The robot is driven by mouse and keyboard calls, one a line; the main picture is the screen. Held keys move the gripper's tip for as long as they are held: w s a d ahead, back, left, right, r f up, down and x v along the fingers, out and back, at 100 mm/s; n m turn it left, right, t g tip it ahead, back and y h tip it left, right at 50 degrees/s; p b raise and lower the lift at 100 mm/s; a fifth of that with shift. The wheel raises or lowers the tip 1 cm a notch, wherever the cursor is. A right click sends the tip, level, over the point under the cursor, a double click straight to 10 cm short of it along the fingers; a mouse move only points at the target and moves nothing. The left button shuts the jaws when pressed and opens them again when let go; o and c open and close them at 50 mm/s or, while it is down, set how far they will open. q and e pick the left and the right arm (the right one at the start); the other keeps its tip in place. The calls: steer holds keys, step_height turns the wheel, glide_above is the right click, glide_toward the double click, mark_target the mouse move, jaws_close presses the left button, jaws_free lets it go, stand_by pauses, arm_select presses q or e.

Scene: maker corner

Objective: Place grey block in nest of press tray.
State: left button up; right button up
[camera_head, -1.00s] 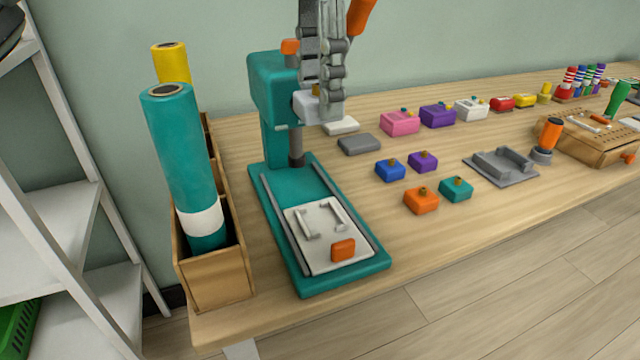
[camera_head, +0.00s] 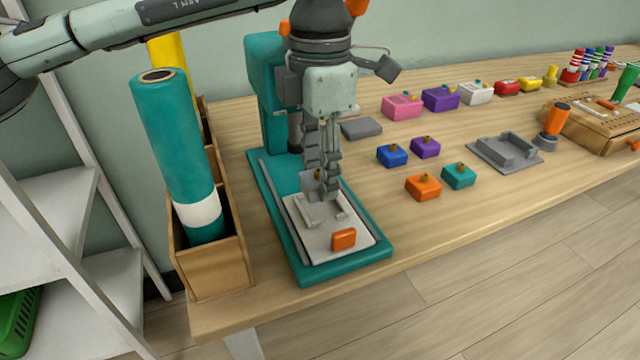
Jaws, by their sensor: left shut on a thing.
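My left gripper (camera_head: 325,192) comes in from above and is shut on the grey block (camera_head: 313,210). A small brass-coloured knob shows between the fingers. The fingers hide much of the block, low over the nest of the press tray. I cannot tell whether the block rests in the nest or hangs just above it. The pale press tray (camera_head: 318,248) lies on the teal press base (camera_head: 350,263), with an orange block (camera_head: 344,239) at its front. Part of the nest's raised corner walls shows around the fingertips. My right gripper is not in view.
The teal press column (camera_head: 265,105) stands behind the gripper. A wooden bin (camera_head: 215,272) with tall rolls is close on the left. Blue (camera_head: 391,156), purple, orange and teal knobbed blocks stand right, near a grey fixture (camera_head: 505,153). A flat grey slab (camera_head: 361,128) lies behind.

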arm_select(q)
step_height(320, 180, down, 2)
steer(key=shift+f, duration=0.65)
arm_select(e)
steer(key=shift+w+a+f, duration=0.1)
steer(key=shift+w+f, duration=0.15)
arm_select(q)
steer(key=shift+f, duration=0.1)
steer(key=o, duration=0.7)
steer(key=shift+o, duration=0.8)
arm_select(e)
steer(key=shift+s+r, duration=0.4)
